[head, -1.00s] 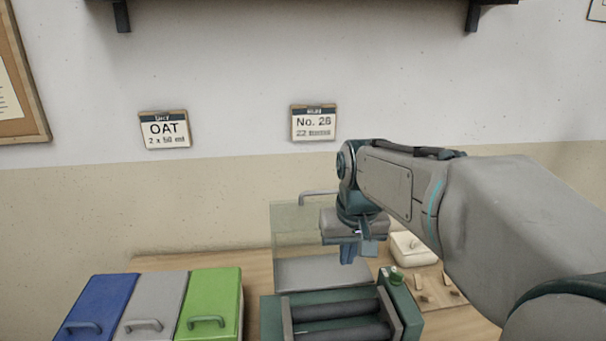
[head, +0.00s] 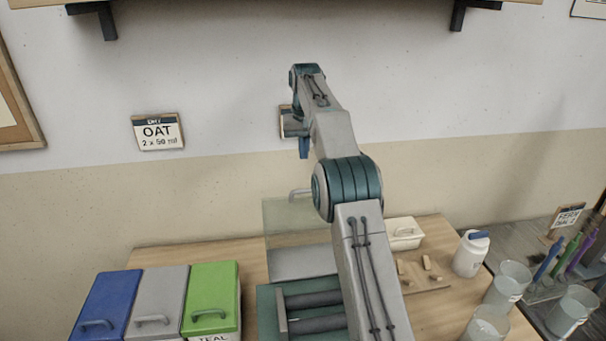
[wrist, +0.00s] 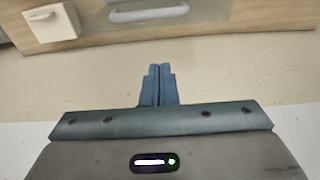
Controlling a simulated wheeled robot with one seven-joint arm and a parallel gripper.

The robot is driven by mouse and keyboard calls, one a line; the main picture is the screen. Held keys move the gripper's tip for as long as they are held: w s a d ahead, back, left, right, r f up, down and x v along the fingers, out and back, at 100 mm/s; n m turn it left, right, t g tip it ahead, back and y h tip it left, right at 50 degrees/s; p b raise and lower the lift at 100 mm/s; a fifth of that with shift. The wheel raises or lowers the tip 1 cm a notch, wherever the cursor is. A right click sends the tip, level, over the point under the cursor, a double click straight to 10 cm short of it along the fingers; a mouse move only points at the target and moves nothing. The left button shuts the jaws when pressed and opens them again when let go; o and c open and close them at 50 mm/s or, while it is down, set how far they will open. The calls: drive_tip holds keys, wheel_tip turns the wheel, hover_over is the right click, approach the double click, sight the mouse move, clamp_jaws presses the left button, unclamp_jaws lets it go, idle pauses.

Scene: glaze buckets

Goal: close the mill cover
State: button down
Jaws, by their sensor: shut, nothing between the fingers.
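The mill (head: 268,307) is a green machine with dark rollers on the wooden table. Its clear cover (head: 290,222) stands upright at the back, raised open, with a grey handle (head: 299,194) at its top edge. My arm hides the right part of the mill and cover. My gripper (head: 304,152) is up in front of the wall, above the cover and apart from it. In the wrist view its two blue fingers (wrist: 158,85) are together with nothing between them. A long grey handle (wrist: 148,12) shows beyond them, at the top of that view.
Blue (head: 104,306), grey (head: 158,304) and green (head: 212,300) lidded bins stand at left. A white lidded box (head: 404,233), a wooden board with small pieces (head: 424,275), a white bottle (head: 470,254) and clear buckets (head: 507,285) are at right. A shelf overhangs the top.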

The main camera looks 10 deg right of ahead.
drive_tip(key=w+f, duration=0.1)
drive_tip(key=w, duration=0.1)
drive_tip(key=b, duration=0.1)
hover_over(303, 196)
drive_tip(key=shift+s+d+f, duration=0.1)
drive_tip(key=shift+f, duration=2.15)
drive_tip(key=shift+s+f, duration=0.1)
drive_tip(key=shift+f, duration=2.1)
drive_tip(key=shift+b, duration=0.35)
